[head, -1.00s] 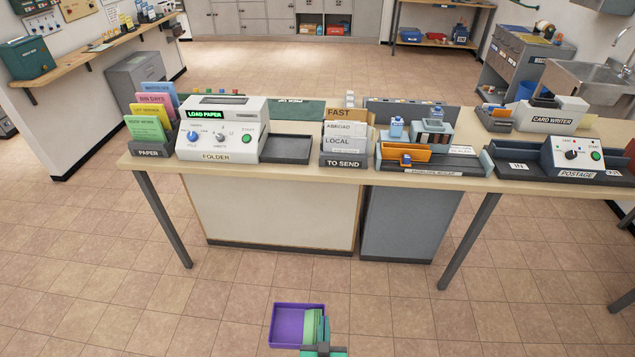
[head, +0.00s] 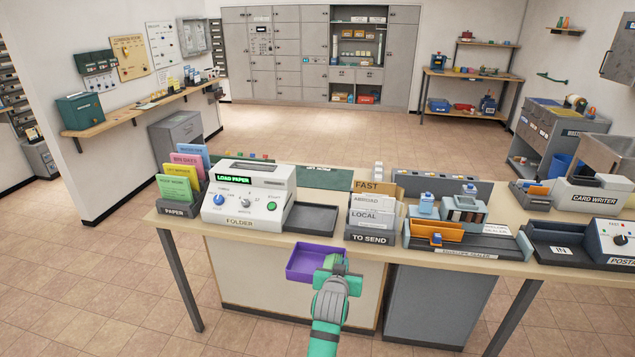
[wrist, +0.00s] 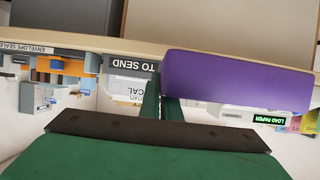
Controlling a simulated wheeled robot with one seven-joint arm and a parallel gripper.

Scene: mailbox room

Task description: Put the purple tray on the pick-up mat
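The purple tray (head: 303,264) is in the air in front of the table's front edge, below the black output tray of the folder. In the wrist view the purple tray (wrist: 237,80) fills the upper right, against my gripper's fingers (wrist: 162,105). The pick-up mat (head: 325,179) is the dark green mat at the table's back, behind the folder, with its lettering partly visible.
The folder machine (head: 248,200) and its black output tray (head: 309,218) stand before the mat. The TO SEND rack (head: 372,220) and envelope sealer (head: 460,238) stand to the right. The paper rack (head: 182,200) stands left. The visible mat surface looks clear.

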